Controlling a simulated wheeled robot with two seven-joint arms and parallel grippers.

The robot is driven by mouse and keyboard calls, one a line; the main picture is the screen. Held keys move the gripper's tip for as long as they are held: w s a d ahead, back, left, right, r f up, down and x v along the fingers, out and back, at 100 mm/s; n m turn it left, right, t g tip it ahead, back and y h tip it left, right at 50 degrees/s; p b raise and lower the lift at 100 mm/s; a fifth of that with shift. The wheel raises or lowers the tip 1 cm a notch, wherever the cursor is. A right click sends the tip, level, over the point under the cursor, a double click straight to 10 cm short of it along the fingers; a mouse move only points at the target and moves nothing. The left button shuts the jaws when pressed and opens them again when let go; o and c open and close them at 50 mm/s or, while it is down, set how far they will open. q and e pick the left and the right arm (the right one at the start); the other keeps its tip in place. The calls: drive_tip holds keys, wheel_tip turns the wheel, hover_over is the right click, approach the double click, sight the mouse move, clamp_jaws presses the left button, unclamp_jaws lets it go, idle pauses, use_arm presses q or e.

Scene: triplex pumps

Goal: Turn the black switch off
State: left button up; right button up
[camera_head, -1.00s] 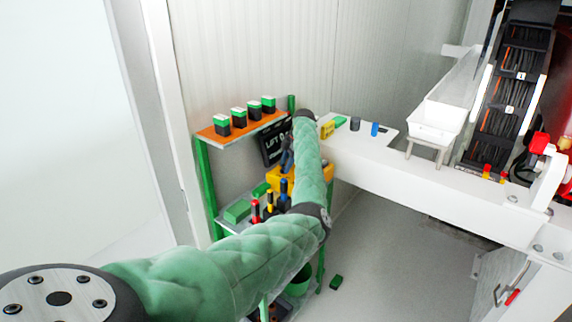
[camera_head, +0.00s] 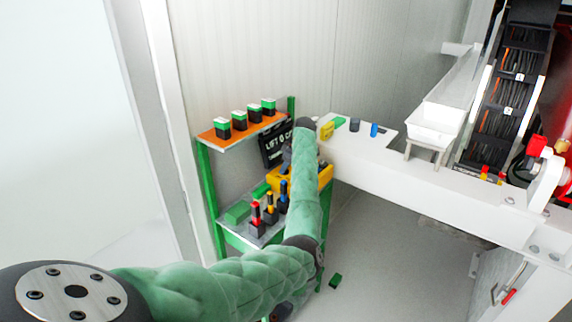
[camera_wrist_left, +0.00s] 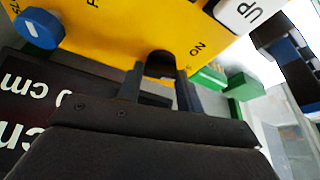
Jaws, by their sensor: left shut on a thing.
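The black switch (camera_wrist_left: 160,66) sits on a yellow control box, between the labels "ON" and one that ends in "F". My left gripper (camera_wrist_left: 161,82) has its two fingers on either side of the switch, shut on it. The yellow box (camera_wrist_left: 110,40) also shows in the head view (camera_head: 322,178), on the shelf rack, partly behind my green left arm. The gripper's hold on the switch is hidden in the head view. My right gripper is out of view.
A blue knob (camera_wrist_left: 39,29) and a white "UP" button (camera_wrist_left: 238,12) flank the switch. A dark display (camera_head: 275,148) stands behind the box. Red, yellow and blue-handled tools (camera_head: 270,210) stand on the shelf. A white bench (camera_head: 440,185) is at right.

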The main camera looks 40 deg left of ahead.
use_arm(q)
drive_tip(key=shift+r+m+t+p, duration=0.15)
drive_tip(key=shift+m+t+p, duration=0.25)
drive_tip(key=shift+m, duration=1.3)
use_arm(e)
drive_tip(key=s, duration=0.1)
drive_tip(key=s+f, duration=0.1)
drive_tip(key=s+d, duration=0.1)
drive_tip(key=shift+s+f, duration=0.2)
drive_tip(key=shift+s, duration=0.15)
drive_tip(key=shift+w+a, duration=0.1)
use_arm(q)
drive_tip(key=o, duration=0.7)
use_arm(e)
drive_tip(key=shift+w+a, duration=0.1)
